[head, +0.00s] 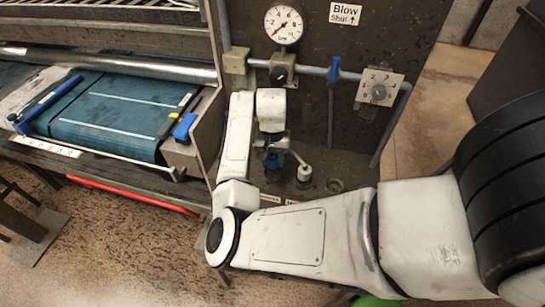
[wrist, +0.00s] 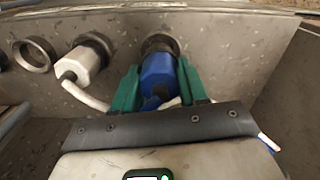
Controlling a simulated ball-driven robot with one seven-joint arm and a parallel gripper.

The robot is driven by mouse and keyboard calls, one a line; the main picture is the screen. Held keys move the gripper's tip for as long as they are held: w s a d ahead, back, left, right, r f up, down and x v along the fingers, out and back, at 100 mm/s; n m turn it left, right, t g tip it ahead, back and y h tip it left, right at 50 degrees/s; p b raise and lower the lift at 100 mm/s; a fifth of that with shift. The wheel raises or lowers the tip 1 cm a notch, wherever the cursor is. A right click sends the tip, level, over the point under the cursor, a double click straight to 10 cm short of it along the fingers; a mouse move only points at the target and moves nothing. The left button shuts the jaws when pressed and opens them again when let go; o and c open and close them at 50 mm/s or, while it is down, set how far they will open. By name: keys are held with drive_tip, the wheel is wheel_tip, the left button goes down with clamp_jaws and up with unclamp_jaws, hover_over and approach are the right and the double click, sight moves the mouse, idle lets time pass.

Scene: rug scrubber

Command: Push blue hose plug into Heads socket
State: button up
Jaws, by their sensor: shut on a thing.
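My gripper (wrist: 158,68) has its two green fingers shut on the blue hose plug (wrist: 159,77) from both sides. The plug's far end is up against a dark round socket (wrist: 160,42) in the grey panel, with the socket's upper rim showing above it. I cannot tell how deep the plug is in. In the head view the blue plug (head: 271,163) shows small under my wrist, beside the panel's left end. The labels below it are partly covered by my arm, and I cannot read the socket's name.
A white plug with a pale hose (wrist: 82,62) sits in the socket just left. Further left is an empty socket (wrist: 35,55). A panel with a gauge (head: 284,25), pipes and blue valve (head: 335,69) rises behind. A teal belt (head: 115,110) lies left.

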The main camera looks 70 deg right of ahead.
drive_tip(key=shift+f, duration=0.15)
drive_tip(key=shift+f+b, duration=0.3)
drive_tip(key=shift+f, duration=0.05)
drive_tip(key=shift+f+b, duration=0.35)
drive_tip(key=shift+f, duration=0.3)
idle(0.4)
drive_tip(key=o, duration=1.2)
drive_tip(key=shift+o, duration=0.2)
wheel_tip(320, 180, up, 11)
drive_tip(key=shift+f+b, duration=0.1)
drive_tip(key=shift+b, duration=0.35)
